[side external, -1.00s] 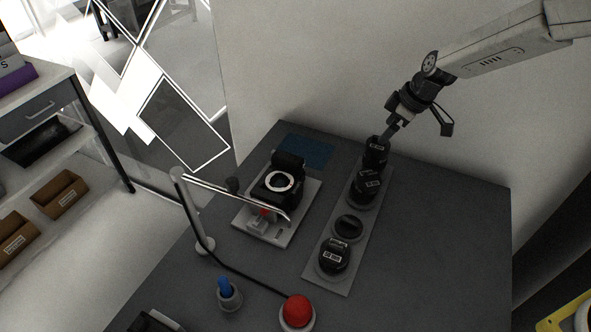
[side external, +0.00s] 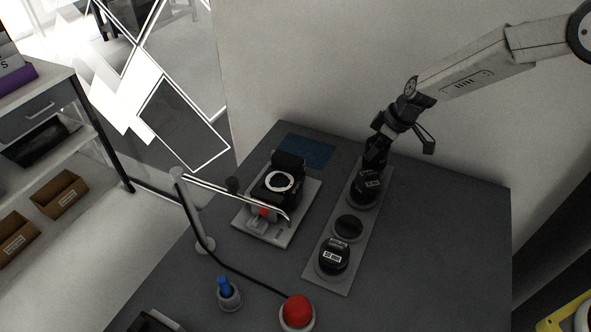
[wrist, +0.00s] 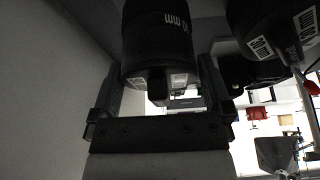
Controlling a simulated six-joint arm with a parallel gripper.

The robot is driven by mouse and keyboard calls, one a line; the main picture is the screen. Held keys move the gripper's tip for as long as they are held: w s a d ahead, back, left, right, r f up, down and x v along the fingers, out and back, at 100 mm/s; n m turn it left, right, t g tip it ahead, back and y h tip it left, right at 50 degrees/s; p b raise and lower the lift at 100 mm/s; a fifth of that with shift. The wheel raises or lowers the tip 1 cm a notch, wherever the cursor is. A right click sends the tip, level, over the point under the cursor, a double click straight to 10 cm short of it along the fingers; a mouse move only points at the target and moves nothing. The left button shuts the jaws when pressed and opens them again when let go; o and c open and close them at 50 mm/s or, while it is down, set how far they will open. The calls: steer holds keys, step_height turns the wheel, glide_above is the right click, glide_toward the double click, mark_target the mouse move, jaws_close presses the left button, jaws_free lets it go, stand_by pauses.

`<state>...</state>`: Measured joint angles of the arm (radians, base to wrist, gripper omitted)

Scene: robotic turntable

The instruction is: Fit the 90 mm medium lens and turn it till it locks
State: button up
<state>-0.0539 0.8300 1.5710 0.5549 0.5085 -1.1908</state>
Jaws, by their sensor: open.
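My gripper (side external: 375,154) is at the far end of the lens rack (side external: 325,281), around the far black lens. In the wrist view this lens (wrist: 157,45) stands between the two open fingers; its upside-down label seems to end in "0 mm", the rest unclear. I cannot tell whether the fingers touch it. The black camera body (side external: 285,163) sits on a light grey plate (side external: 296,217), left of the rack. Its pale mount ring (side external: 280,181) faces up, with no lens on it.
A second lens (side external: 366,186) stands close to my gripper. A flat black round piece (side external: 348,227) and a near lens (side external: 333,257) share the rack. A metal rod (side external: 235,196) crosses beside the camera. A red button (side external: 297,311) and blue-topped holder (side external: 227,292) stand in front.

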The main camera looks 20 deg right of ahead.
steer(key=shift+f, duration=0.15)
steer(key=shift+c, duration=0.2)
steer(key=shift+w, duration=0.1)
jaws_close()
